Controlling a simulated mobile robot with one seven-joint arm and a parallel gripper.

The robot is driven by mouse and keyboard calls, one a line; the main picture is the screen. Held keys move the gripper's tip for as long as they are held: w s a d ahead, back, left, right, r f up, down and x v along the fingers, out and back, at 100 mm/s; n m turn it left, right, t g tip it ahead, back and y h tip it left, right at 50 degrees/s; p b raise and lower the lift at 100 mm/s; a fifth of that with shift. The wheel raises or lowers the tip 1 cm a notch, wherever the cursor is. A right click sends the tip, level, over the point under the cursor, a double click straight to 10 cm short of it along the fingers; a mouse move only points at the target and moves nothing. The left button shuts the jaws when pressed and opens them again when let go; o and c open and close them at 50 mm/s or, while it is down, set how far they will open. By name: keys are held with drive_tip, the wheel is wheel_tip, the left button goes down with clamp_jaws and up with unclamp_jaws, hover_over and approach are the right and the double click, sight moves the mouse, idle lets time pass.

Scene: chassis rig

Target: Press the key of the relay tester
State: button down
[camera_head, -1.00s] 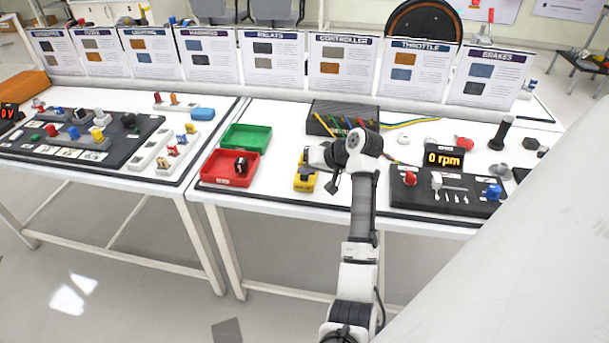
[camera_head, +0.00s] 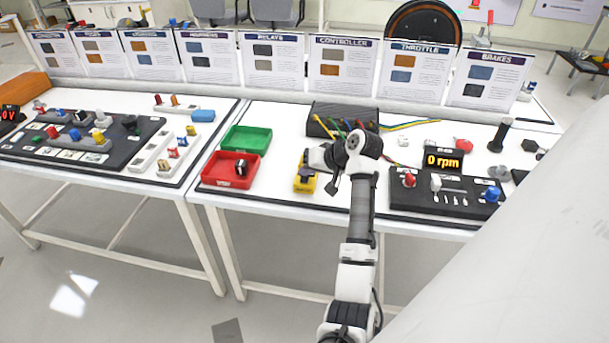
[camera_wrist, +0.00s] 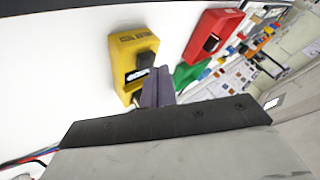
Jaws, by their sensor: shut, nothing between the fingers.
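The relay tester, a yellow box (camera_head: 304,186), lies on the right-hand table, partly covered by my gripper and wrist in the head view. In the wrist view the yellow tester (camera_wrist: 121,48) shows a dark label at one end and a black part (camera_wrist: 138,75) with a light marking on its face. Another dark part sits lower, close to my fingers; I cannot tell which is the key. My gripper (camera_wrist: 157,88) is shut and empty, its fingers over or beside the lower part of the tester. Whether the fingertips touch it is hidden.
A red tray (camera_head: 205,179) holding a dark item and a green tray (camera_head: 231,148) stand left of the tester. A black box with coloured leads (camera_head: 330,120) is behind. A black panel (camera_head: 425,201) with knobs and an rpm display stands to the right.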

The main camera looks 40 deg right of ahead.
sight(308, 179)
drive_tip(key=shift+r, duration=0.4)
wheel_tip(308, 179, up, 5)
drive_tip(key=p, duration=0.4)
drive_tip(key=shift+p, duration=0.3)
idle(0.6)
